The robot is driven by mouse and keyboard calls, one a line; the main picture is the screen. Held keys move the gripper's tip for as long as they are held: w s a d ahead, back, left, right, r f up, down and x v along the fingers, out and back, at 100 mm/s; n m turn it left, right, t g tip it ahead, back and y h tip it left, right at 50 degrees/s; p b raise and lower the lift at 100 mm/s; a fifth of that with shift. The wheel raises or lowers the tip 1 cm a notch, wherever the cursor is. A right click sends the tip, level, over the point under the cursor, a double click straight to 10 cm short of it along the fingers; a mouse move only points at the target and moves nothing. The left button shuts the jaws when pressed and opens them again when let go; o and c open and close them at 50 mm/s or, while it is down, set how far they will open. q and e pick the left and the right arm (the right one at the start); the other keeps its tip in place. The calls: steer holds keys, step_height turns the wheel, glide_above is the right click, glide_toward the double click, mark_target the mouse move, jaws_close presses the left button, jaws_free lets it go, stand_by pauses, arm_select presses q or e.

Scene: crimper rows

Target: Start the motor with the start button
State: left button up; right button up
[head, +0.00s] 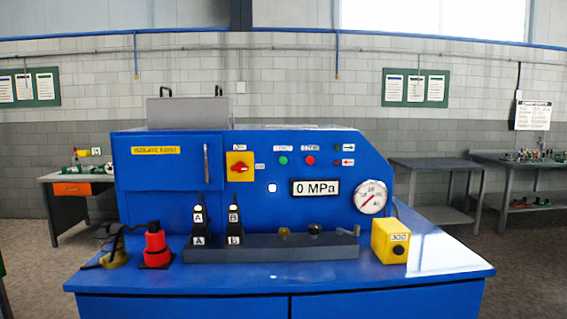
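A blue machine (165,175) stands straight ahead. On its front panel is a round green button (283,160) under a small white label too blurred to read surely; it looks like the start button. A red button (310,160) sits just right of it, also under a small label. A red rotary switch on a yellow plate (239,167) is to the left. A small white lit lamp (272,188) shows below the green button. The display (316,188) reads 0 MPa. Neither of my grippers shows in the head view, and nothing touches the buttons.
A round gauge (370,197) is at right. The space before the buttons is clear.

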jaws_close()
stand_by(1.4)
